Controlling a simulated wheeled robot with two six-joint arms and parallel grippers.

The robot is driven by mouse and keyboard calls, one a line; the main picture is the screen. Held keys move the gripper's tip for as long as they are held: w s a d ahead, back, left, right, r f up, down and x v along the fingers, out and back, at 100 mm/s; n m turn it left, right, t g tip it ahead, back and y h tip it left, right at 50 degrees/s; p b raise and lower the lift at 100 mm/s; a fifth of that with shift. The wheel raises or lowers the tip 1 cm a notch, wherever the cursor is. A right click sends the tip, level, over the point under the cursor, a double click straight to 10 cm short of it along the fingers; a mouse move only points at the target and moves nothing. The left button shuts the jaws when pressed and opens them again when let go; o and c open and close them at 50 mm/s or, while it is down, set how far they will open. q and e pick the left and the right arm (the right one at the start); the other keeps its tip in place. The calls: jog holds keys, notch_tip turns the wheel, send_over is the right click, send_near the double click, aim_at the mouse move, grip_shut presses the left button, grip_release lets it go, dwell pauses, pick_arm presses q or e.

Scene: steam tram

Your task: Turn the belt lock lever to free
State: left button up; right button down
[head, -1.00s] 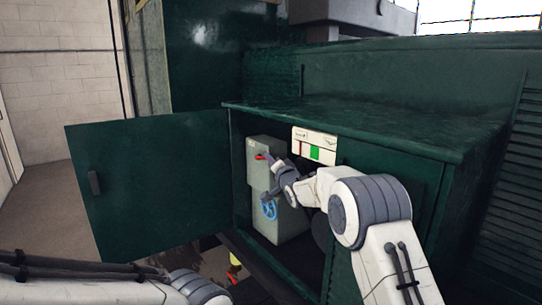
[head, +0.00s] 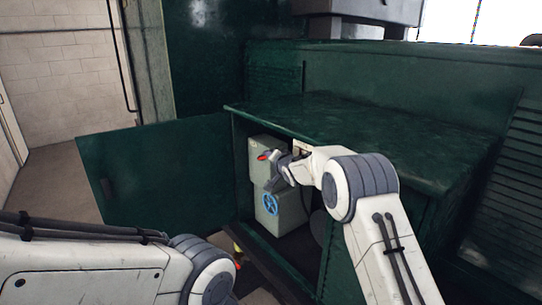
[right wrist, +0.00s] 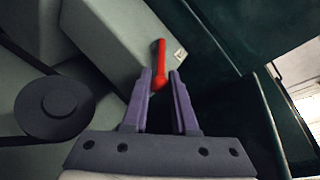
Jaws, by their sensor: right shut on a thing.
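The belt lock lever is a small red handle (head: 262,157) on the grey-green box (head: 257,171) inside the open cabinet. In the right wrist view the red lever (right wrist: 160,62) stands out from the box face, with its lower end between my purple fingers. My right gripper (right wrist: 160,76) is shut on the lever; in the head view this gripper (head: 273,170) is at the box, just beside the red handle. My left arm enters at lower left in the head view; its gripper is out of the picture.
A blue handwheel (head: 269,204) sits on the box below the lever. The green cabinet door (head: 150,175) stands open to the left. A dark round disc (right wrist: 54,103) shows at left in the wrist view.

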jog(key=c, duration=0.9)
grip_release()
jog(key=shift+b+v, duration=2.55)
jog(key=shift+v, duration=2.7)
